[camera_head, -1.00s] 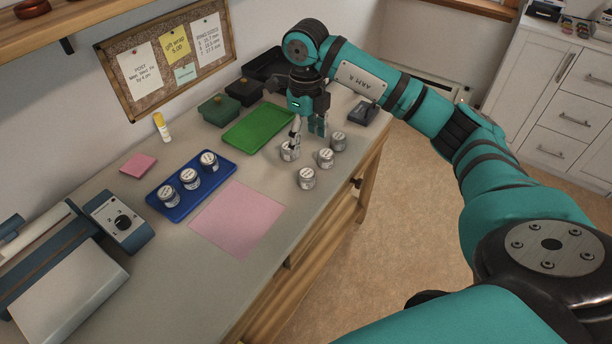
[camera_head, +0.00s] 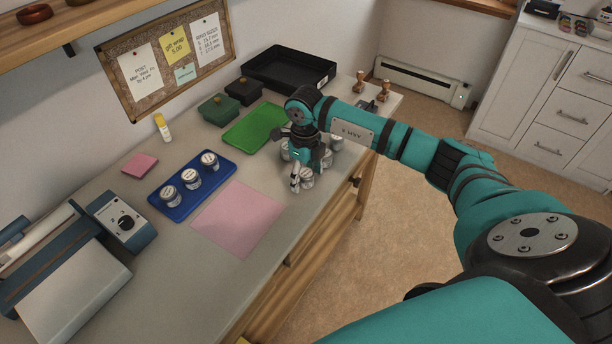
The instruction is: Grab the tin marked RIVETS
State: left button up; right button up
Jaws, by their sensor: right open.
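Several small grey tins with white labels stand on the bench around my right gripper. The labels are too small to read, so I cannot tell which is RIVETS. My right gripper (camera_head: 304,176) is open and low, with its fingers at the nearest tin (camera_head: 308,181), which they partly cover. I cannot tell whether they touch it. Another tin (camera_head: 285,151) shows just behind the gripper on the left, and one (camera_head: 337,142) on the right; a further tin (camera_head: 327,160) is partly hidden. Three similar tins (camera_head: 191,179) stand on a blue tray (camera_head: 183,209). My left gripper is out of view.
A pink sheet (camera_head: 238,218) lies in front of the gripper. A green mat (camera_head: 252,127), dark and green boxes (camera_head: 219,109) and a black tray (camera_head: 290,67) are behind. Stamps (camera_head: 386,88) stand at the far right end. The bench's front edge is close.

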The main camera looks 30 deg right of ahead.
jog(key=shift+c, duration=0.2)
jog(key=c, duration=1.2)
jog(key=shift+r, duration=0.15)
